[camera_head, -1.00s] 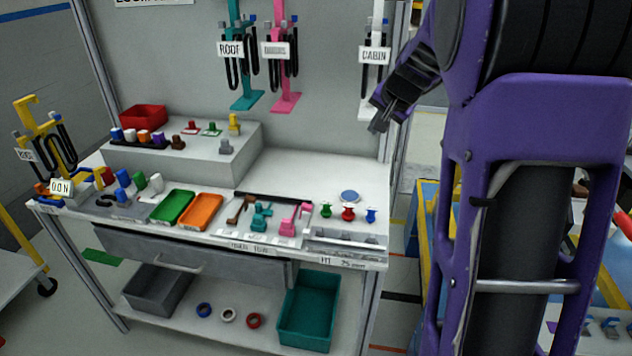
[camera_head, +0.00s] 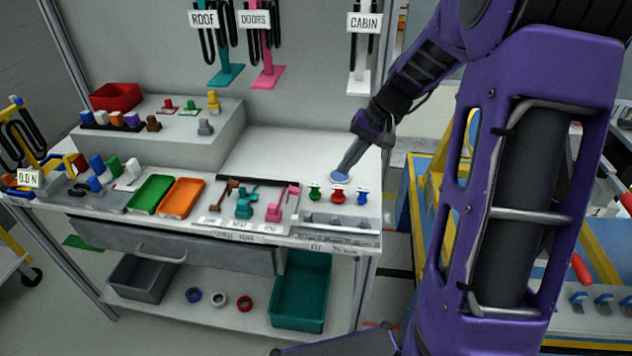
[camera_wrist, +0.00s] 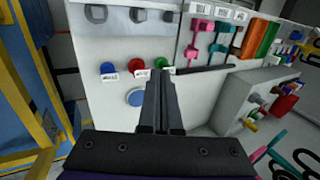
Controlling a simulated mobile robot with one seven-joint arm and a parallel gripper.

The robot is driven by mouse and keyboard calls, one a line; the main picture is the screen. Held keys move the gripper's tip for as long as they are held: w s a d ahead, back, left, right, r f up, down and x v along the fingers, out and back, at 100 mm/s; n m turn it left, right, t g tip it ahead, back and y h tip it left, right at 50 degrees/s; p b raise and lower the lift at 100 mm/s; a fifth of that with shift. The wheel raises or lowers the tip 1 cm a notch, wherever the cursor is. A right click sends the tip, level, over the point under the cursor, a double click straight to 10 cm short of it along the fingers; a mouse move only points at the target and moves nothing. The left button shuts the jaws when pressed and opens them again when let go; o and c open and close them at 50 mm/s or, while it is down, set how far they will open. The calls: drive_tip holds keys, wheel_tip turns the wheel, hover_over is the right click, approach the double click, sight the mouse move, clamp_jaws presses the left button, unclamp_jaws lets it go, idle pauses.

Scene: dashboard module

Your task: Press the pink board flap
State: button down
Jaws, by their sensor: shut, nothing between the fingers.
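Pink parts show in two places. A pink piece (camera_head: 275,210) stands at the front of the white bench, right of a teal one, with a small pink tip behind it; it also shows in the wrist view (camera_wrist: 192,52). A pink bracket (camera_head: 267,76) labelled DOORS is on the grey back panel; I cannot tell which is the flap. My gripper (camera_head: 342,174) is shut and empty, pointing down at the bench's right side, right of both. It overlaps a blue disc (camera_head: 340,180) in the head view; contact is unclear. The fingers also show in the wrist view (camera_wrist: 162,75).
Green, red and blue knobs (camera_head: 338,197) stand in front of the disc. Orange (camera_head: 181,198) and green trays lie left of the pink piece. A raised grey block (camera_head: 200,150) holds small parts. The bench top between block and disc is clear.

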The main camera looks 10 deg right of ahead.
drive_tip(key=b+x, duration=0.1)
drive_tip(key=x, duration=0.8)
drive_tip(key=shift+f+b, duration=0.2)
drive_tip(key=shift+b, duration=0.1)
drive_tip(key=a, duration=0.1)
drive_tip(key=w+a, duration=0.1)
drive_tip(key=a, duration=0.1)
drive_tip(key=shift+w, duration=0.15)
drive_tip(key=shift+w+a+r, duration=0.1)
drive_tip(key=shift+w+a, duration=0.1)
drive_tip(key=shift+a, duration=0.25)
